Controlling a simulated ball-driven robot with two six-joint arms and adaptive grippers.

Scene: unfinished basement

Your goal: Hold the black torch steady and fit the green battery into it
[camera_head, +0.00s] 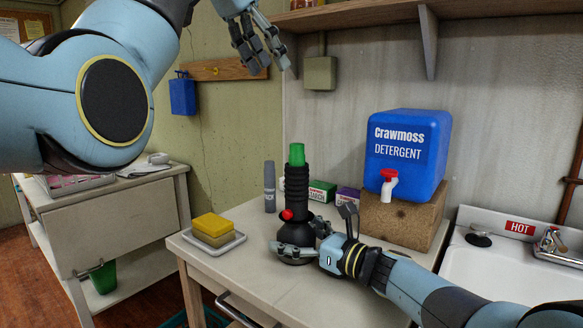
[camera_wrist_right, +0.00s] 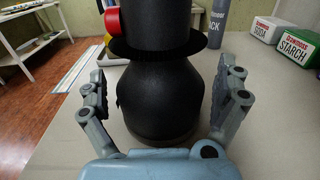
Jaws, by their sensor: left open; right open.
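The black torch (camera_head: 297,184) stands upright on the table, with a ribbed neck and a red button (camera_head: 287,215). The green battery (camera_head: 297,153) sticks up from the torch's top end, upright; how deep it sits is hidden. My right gripper (camera_head: 298,243) is low at the torch's base with its fingers open. In the right wrist view the torch body (camera_wrist_right: 162,95) stands between the two spread fingers, with visible gaps at both sides. My left gripper (camera_head: 270,66) is open and empty, high above and left of the torch.
A yellow sponge (camera_head: 212,225) lies on a tray at the table's left. A grey bottle (camera_head: 269,187) and small boxes (camera_head: 322,191) stand behind the torch. A blue detergent container (camera_head: 408,155) sits on a wooden block to the right, beside a sink (camera_head: 510,265).

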